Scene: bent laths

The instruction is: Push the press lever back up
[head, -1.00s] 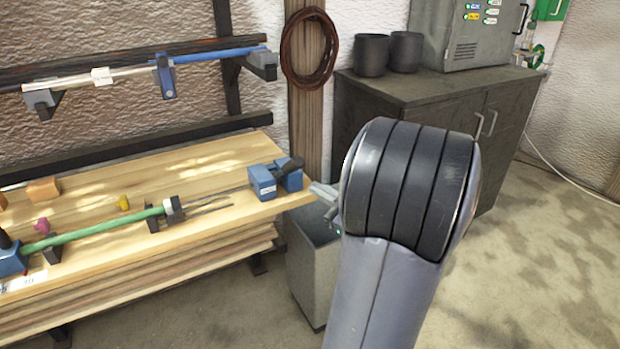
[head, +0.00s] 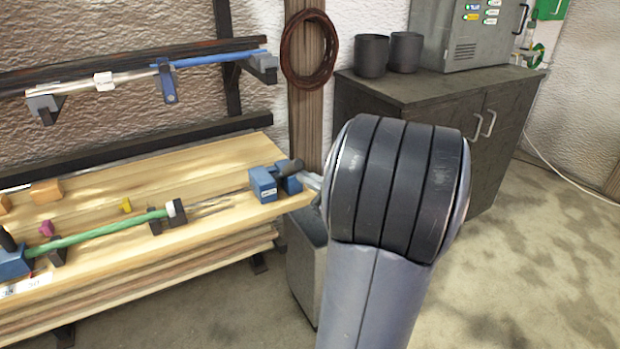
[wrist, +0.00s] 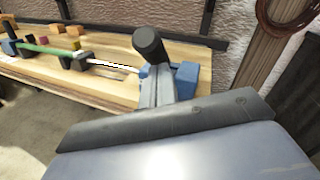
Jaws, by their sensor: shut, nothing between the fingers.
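The press at the bench's right end has two blue blocks (head: 263,185). Its black lever handle (head: 291,168) leans over the right block, tilted. In the wrist view the handle (wrist: 150,46) rises just beyond my fingertips. My gripper (head: 314,182) is shut and empty, at the right side of the press, close to the handle; it also shows in the wrist view (wrist: 158,82). Whether the fingers touch the handle I cannot tell. My arm hides part of the gripper in the head view. A green lath (head: 105,232) lies left of the press.
The wooden bench (head: 200,165) carries small coloured blocks. A blue and silver lath (head: 215,55) rests on the wall rack. A grey bin (head: 306,265) stands below the bench end. A dark cabinet (head: 420,110) stands behind my arm. The floor at right is free.

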